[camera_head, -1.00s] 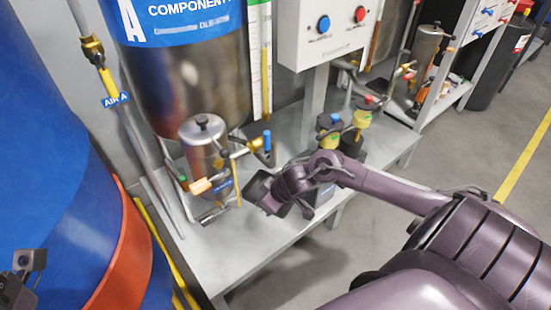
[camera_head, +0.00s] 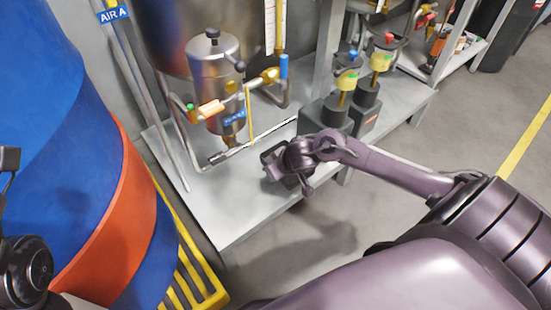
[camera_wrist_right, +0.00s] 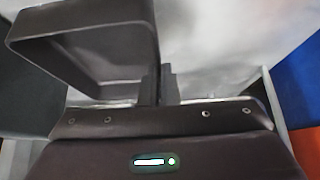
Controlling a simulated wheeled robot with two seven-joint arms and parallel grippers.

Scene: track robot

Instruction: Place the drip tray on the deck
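The drip tray (camera_wrist_right: 85,27) is a dark, square, shallow box with raised walls, large at the left of the right wrist view. My right gripper (camera_wrist_right: 160,85) is shut on its near right wall. In the head view my right gripper (camera_head: 287,164) is over the front part of the deck (camera_head: 232,200), a grey metal bench top. The tray (camera_head: 271,161) shows there only as a small dark shape, partly hidden by the gripper. I cannot tell whether it touches the deck. Parts of my left arm show at the left edge; its fingers are out of view.
A steel filter canister (camera_head: 214,75) with pipes and a valve stands at the back of the deck. Dark pump units (camera_head: 330,112) stand right of the gripper. A blue drum with an orange band (camera_head: 108,215) and a yellow grate (camera_head: 195,275) are left. The deck's front left is clear.

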